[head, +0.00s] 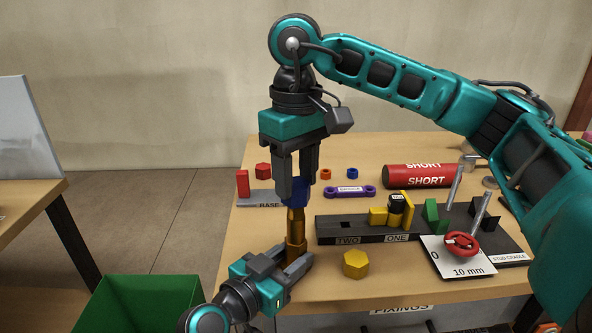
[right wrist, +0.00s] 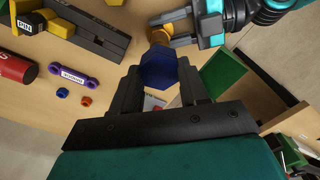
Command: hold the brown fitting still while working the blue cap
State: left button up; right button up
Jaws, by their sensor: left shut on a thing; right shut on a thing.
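The brown fitting (head: 296,228) stands upright near the left side of the table. My left gripper (head: 298,262) is shut on its lower part from the front left. The blue cap (head: 296,191) sits at the top of the fitting. My right gripper (head: 296,185) comes down from above and is shut on the cap. In the right wrist view the blue cap (right wrist: 158,70) is between the right fingers (right wrist: 158,85) and hides most of the fitting. Whether the cap is threaded on or only resting cannot be told.
A yellow hexagonal piece (head: 356,264) lies just right of the left gripper. A green bin (head: 135,303) stands left of the table.

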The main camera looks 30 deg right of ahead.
aim_at(297, 183)
jog(key=shift+f, duration=1.55)
jog(key=m, duration=1.2)
jog(key=shift+a, duration=0.1)
jog(key=m, duration=0.5)
jog(key=shift+m, duration=0.4)
jog(key=m, duration=0.5)
jog(key=shift+w, duration=0.1)
jog(key=o, duration=1.3)
jog(key=shift+c, duration=0.2)
